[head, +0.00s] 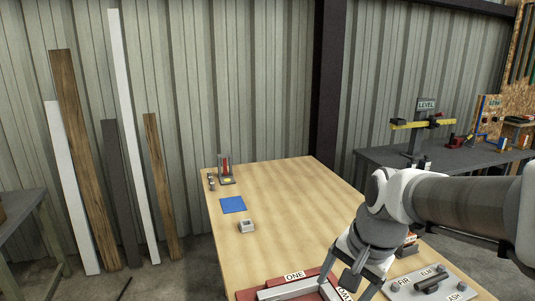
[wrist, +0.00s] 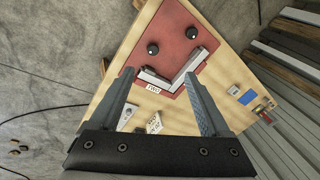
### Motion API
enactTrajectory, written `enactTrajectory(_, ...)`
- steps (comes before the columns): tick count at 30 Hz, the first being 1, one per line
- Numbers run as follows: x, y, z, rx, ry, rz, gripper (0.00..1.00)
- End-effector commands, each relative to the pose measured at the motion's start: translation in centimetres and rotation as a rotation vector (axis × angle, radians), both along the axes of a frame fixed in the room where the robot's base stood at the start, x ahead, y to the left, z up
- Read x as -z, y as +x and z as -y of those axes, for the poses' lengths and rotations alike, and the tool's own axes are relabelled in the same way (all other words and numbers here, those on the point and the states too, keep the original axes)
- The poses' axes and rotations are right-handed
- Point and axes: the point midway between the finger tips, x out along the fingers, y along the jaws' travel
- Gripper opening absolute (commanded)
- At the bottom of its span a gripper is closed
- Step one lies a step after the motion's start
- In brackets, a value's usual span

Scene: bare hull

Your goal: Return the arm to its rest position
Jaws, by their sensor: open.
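My arm reaches in from the right in the head view, bent down over the near part of the wooden table (head: 275,219). My gripper (head: 352,284) points down above the right end of the red board. In the wrist view my gripper (wrist: 158,76) has its two fingers spread wide with nothing held between them. The red board (wrist: 173,28) lies beyond the fingertips, carrying pale bars set in an angle and two dark knobs. A label reading TWO is at its edge.
A grey board (head: 458,275) with wood-name labels lies right of my gripper. The table's middle is clear. A dark bench (head: 460,162) stands at right; boards lean on the wall.

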Motion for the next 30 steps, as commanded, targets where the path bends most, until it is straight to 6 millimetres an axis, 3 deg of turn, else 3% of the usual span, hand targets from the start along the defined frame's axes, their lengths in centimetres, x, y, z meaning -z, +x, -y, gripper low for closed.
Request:
enactTrajectory(6, -2.7, -4.7, 0.2, -0.295, -0.124, 0.151, 0.81)
enactTrajectory(15, -3.8, -9.3, 0.7, -0.587, -0.335, 0.272, 0.81)
enactTrajectory(30, -3.8, -10.0, 0.8, -0.644, -0.383, 0.286, 0.81)
